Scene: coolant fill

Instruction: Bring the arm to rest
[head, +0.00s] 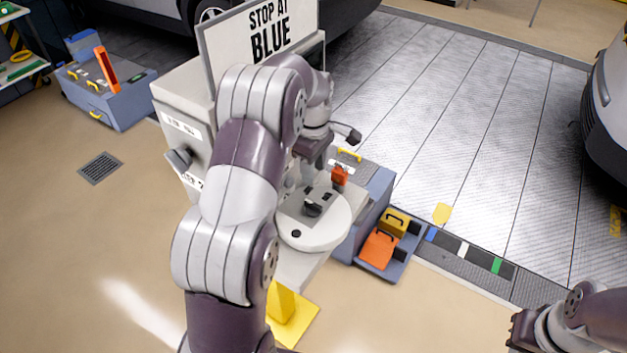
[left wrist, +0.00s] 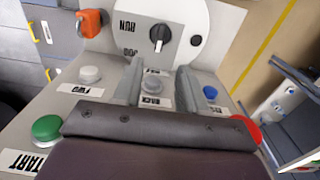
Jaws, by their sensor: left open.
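My left arm comes in from the lower left in the head view and bends over a control panel (head: 343,222). My left gripper (head: 308,172) hangs above the panel, partly hidden by my arm. In the left wrist view its fingers (left wrist: 160,85) are apart, with a grey button marked BACK (left wrist: 153,82) showing between them and nothing held. Whether the fingertips touch the panel is unclear. My right gripper (head: 520,330) is at the lower right edge, small and away from the panel; its fingers are not clear.
The panel carries a green START button (left wrist: 46,128), a grey FWD button (left wrist: 90,75), a blue button (left wrist: 210,92), a red button (left wrist: 246,130), a black knob (left wrist: 159,38) and an orange padlock (left wrist: 90,22). A "STOP AT BLUE" sign (head: 268,38) stands behind.

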